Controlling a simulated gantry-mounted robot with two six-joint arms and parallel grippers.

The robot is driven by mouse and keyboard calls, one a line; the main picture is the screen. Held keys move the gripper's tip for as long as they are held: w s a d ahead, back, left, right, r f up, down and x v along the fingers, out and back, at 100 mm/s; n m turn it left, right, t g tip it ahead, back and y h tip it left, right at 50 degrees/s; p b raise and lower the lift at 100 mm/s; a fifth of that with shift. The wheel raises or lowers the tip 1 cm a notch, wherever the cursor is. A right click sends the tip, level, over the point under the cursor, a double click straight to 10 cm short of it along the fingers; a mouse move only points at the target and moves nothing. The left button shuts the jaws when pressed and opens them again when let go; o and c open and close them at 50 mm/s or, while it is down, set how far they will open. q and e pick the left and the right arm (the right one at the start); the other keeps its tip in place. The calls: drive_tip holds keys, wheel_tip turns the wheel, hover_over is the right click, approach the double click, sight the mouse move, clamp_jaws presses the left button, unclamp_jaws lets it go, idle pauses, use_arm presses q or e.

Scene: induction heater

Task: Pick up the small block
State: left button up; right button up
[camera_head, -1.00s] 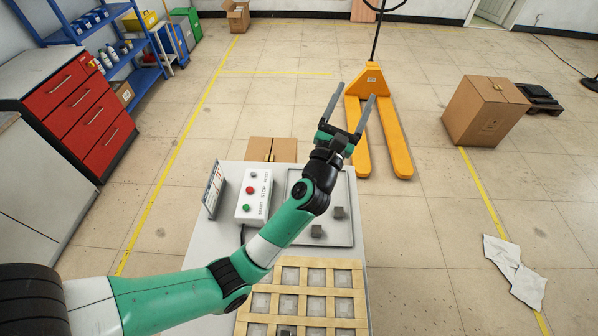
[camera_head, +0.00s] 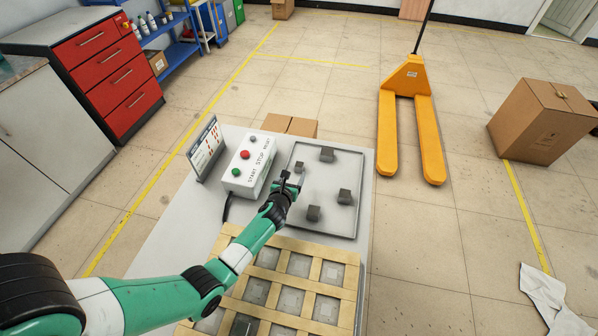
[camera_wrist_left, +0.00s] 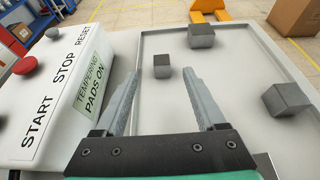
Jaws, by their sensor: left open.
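The small block (camera_head: 299,167), a dark grey cube, sits on the left part of the shallow grey tray (camera_head: 358,152). My left gripper (camera_head: 291,178) is open and points at it from the near side. In the left wrist view the small block (camera_wrist_left: 162,66) appears just beyond and between the spread fingertips (camera_wrist_left: 160,80), with nothing held. Larger grey blocks also lie in the tray: one at the back (camera_head: 327,154), one to the right (camera_head: 344,196) and one nearer (camera_head: 313,213). My right gripper is not in view.
A control box (camera_head: 248,165) with coloured buttons stands close to the left of the gripper, beside a display panel (camera_head: 206,148). A wooden grid (camera_head: 340,258) lies in front of the tray. The tray has bare room between blocks.

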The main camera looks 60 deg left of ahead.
sight(299, 166)
use_arm(q)
drive_tip(key=b+x, duration=0.1)
drive_tip(key=x, duration=0.2)
drive_tip(key=shift+d, duration=0.1)
drive_tip(key=b+x, duration=0.2)
drive_tip(key=f+b+x, duration=0.1)
drive_tip(key=b+x, duration=0.2)
drive_tip(key=shift+d, duration=0.15)
drive_tip(key=shift+w+a+r, duration=0.1)
drive_tip(key=shift+a, duration=0.1)
drive_tip(key=shift+r, duration=0.1)
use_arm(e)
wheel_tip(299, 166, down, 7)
use_arm(q)
clamp_jaws()
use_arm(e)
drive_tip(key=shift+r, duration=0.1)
